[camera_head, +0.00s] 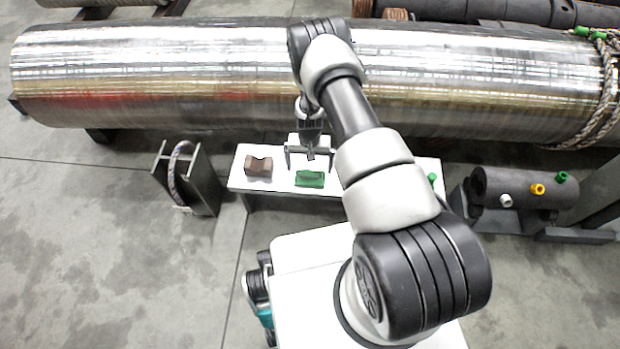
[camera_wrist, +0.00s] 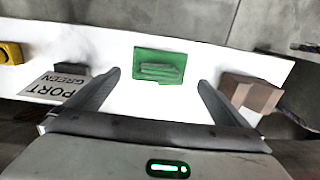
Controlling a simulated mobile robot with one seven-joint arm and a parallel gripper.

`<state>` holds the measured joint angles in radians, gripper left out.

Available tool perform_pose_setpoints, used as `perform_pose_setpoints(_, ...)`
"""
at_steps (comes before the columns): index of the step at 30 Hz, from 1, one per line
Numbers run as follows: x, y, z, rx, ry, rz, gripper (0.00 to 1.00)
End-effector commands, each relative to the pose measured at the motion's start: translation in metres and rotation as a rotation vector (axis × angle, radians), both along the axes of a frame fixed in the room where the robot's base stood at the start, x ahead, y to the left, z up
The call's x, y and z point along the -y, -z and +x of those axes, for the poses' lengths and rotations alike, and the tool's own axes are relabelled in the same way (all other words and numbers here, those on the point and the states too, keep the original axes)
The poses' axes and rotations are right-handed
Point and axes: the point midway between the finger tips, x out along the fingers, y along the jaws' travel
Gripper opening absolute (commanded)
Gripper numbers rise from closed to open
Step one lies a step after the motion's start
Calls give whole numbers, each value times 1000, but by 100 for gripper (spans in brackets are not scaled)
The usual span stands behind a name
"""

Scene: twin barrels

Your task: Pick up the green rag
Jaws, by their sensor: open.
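The green rag (camera_head: 310,179) lies on a white bench (camera_head: 238,181), in front of the large metal barrel. In the wrist view the rag (camera_wrist: 159,67) looks like a flat green square with a folded, raised middle. My gripper (camera_head: 310,158) is above the bench, close to the rag, with its fingers pointing down. In the wrist view my gripper (camera_wrist: 158,82) is open and empty. The rag shows between the lines of the two fingers, beyond their tips, and appears apart from them.
A brown notched block (camera_head: 258,166) sits left of the rag; it also shows in the wrist view (camera_wrist: 252,95). A "PORT GREEN" sign (camera_wrist: 57,87) and a yellow piece (camera_wrist: 10,53) are on the bench's other side. The barrel (camera_head: 180,75) runs behind the bench.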

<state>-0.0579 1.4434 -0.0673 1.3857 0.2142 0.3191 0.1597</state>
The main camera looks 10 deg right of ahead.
Motion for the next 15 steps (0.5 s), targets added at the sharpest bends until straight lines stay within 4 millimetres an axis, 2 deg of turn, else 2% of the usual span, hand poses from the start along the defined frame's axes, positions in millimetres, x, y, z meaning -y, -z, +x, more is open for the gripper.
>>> perform_pose_setpoints(9,2,44,-3,-1,0,0,100)
perform_pose_setpoints(15,2,50,-2,1,0,1,100)
